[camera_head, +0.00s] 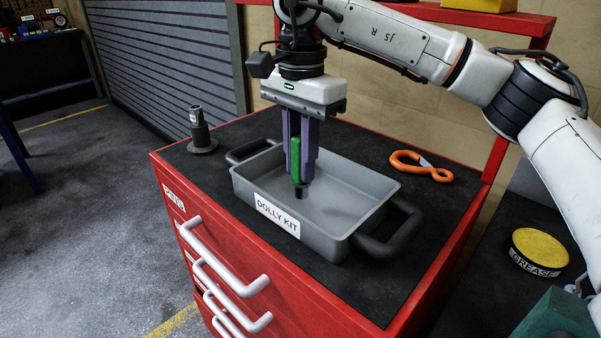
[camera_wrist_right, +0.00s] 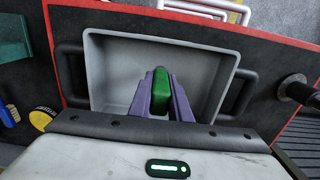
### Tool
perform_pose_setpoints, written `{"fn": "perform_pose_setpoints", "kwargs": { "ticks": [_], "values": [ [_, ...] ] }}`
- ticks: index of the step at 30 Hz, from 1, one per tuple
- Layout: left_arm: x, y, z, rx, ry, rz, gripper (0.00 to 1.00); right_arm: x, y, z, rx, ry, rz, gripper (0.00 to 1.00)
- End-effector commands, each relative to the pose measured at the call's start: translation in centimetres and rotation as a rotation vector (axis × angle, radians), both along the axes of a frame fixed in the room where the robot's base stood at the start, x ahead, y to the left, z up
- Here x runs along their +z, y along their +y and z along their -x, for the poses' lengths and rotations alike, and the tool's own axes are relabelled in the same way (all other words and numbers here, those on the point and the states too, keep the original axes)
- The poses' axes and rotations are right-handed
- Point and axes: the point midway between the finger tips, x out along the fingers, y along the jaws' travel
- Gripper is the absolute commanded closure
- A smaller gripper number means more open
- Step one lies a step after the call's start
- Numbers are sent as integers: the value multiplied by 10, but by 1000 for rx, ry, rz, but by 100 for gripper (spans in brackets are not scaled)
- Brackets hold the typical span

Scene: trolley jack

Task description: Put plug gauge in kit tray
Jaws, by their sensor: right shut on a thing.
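The plug gauge (camera_head: 296,160) has a green handle and a dark tip that points down. My right gripper (camera_head: 301,172), with purple fingers, is shut on the green handle. It holds the gauge upright over the inside of the grey kit tray (camera_head: 335,238), labelled DOLLY KIT. Whether the tip touches the tray floor I cannot tell. The right wrist view shows the green handle (camera_wrist_right: 160,88) between the fingers, with the tray (camera_wrist_right: 105,75) beneath; the tip is hidden there. My left gripper is not in view.
The tray has black side handles and stands on the dark top of a red drawer cabinet (camera_head: 280,292). A dark stand with a round base (camera_head: 202,140) is left of the tray. A yellow-lidded grease tin (camera_head: 540,248) is far right.

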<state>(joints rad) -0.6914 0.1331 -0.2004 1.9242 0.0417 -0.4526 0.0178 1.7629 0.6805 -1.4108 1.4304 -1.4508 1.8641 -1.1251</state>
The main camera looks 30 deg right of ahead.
Motion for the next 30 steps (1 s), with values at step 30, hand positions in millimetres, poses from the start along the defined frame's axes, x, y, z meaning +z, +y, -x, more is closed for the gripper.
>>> {"fn": "perform_pose_setpoints", "kwargs": {
  "ticks": [30],
  "values": [
    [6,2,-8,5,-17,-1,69,-23,0,0,0,-1,0,64]
  ]
}}
